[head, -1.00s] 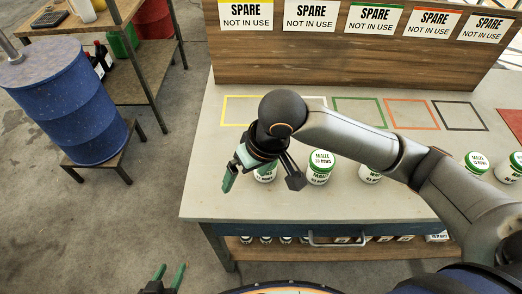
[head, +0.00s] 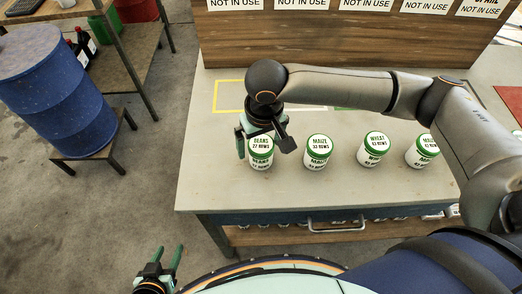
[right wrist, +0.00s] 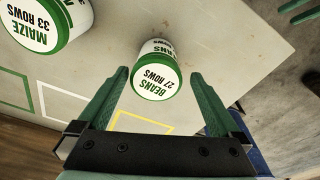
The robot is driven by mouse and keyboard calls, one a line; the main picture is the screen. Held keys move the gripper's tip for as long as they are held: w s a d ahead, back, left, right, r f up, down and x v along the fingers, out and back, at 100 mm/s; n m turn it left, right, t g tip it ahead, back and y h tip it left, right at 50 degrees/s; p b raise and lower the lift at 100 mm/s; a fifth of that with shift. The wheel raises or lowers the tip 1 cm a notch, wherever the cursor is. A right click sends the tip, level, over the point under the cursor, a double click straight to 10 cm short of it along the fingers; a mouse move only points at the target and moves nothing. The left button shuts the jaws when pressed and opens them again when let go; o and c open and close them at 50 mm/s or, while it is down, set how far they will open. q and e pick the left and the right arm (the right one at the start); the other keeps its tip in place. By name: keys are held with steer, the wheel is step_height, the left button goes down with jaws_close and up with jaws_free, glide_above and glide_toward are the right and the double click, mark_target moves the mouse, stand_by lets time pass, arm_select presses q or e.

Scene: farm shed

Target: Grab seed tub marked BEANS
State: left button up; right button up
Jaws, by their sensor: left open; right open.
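The seed tub marked BEANS, 27 ROWS (head: 261,152) is white with a green-rimmed lid and stands upright at the left end of the row on the table. In the right wrist view the BEANS tub (right wrist: 156,72) lies just ahead of and between my open fingers, with no contact that I can make out. My right gripper (head: 264,146) is open over and behind the tub; in the wrist view its green fingers (right wrist: 160,95) are spread. My left gripper (head: 168,262) is open and empty at the lower left, off the table.
The MAIZE tub (head: 318,150) stands close right of BEANS, then the WHEAT tub (head: 373,149) and another tub (head: 422,152). The table (head: 200,180) is clear in front and at left. A wooden board rises behind. A blue barrel (head: 55,95) stands left.

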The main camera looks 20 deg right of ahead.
steer(key=f, duration=0.3)
steer(key=w+f, duration=0.1)
steer(key=shift+d+f, duration=0.2)
steer(key=shift+f, duration=0.2)
steer(key=c, duration=1.4)
steer(key=shift+r, duration=0.1)
